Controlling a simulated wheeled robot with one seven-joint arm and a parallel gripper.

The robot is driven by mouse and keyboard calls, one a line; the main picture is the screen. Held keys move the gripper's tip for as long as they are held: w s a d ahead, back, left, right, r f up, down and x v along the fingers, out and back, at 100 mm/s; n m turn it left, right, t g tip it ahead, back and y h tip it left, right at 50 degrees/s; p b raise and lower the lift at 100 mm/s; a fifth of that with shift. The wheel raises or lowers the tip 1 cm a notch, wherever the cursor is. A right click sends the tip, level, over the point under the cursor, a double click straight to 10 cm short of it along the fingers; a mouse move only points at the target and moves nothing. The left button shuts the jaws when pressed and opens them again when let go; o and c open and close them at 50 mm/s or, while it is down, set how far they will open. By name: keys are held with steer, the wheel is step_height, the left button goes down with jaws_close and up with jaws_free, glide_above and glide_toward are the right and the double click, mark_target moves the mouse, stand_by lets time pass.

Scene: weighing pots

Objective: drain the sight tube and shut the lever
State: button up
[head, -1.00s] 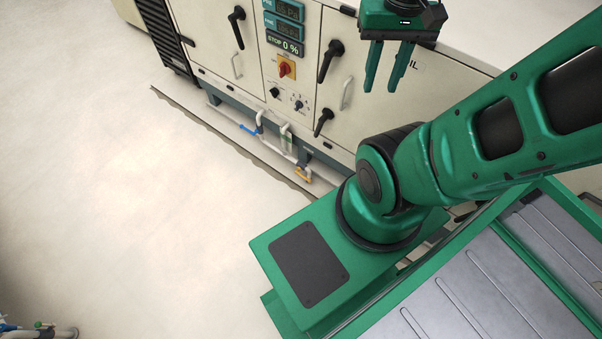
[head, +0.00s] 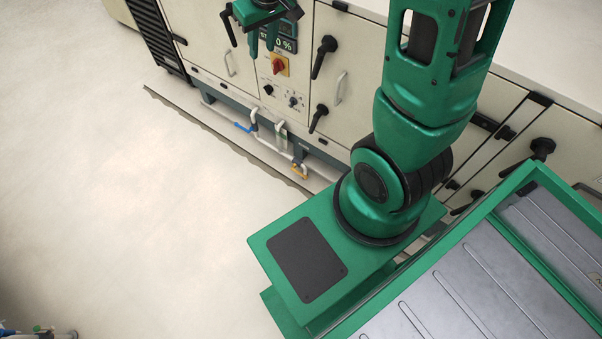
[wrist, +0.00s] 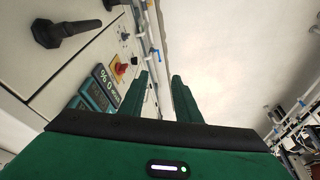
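The sight tube (head: 282,132) is a short, pale upright tube on the white pipework low on the front of the cream machine. A yellow lever (head: 299,172) sits on the pipe below and right of it. A blue lever (head: 243,127) sits on the pipe to its left. The tube's liquid level is too small to read. My gripper (head: 262,48) is above the pipework, in front of the machine's display panel, apart from the tube and both levers. In the wrist view my gripper (wrist: 160,77) has its two fingers apart with nothing between them.
The machine front carries black door handles (head: 324,56), a red rotary switch (head: 278,63) on a yellow plate, and small knobs (head: 293,102). A dark floor channel (head: 220,140) runs along its foot. The pale floor (head: 140,210) to the left is clear.

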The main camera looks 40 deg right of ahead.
steer(key=w+d+r+x, duration=0.1)
steer(key=x, duration=0.7)
steer(key=w+d+x, duration=0.1)
steer(key=w+x, duration=0.1)
steer(key=x, duration=0.7)
steer(key=n+g+h, duration=0.2)
steer(key=n+g, duration=0.1)
steer(key=n, duration=0.1)
glide_toward(300, 174)
steer(key=f, duration=0.2)
steer(key=d+f, duration=0.1)
steer(key=f, duration=0.2)
steer(key=d+f, duration=0.1)
steer(key=f, duration=0.1)
steer(key=shift+w+f, duration=0.1)
steer(key=shift+f, duration=0.1)
jaws_close()
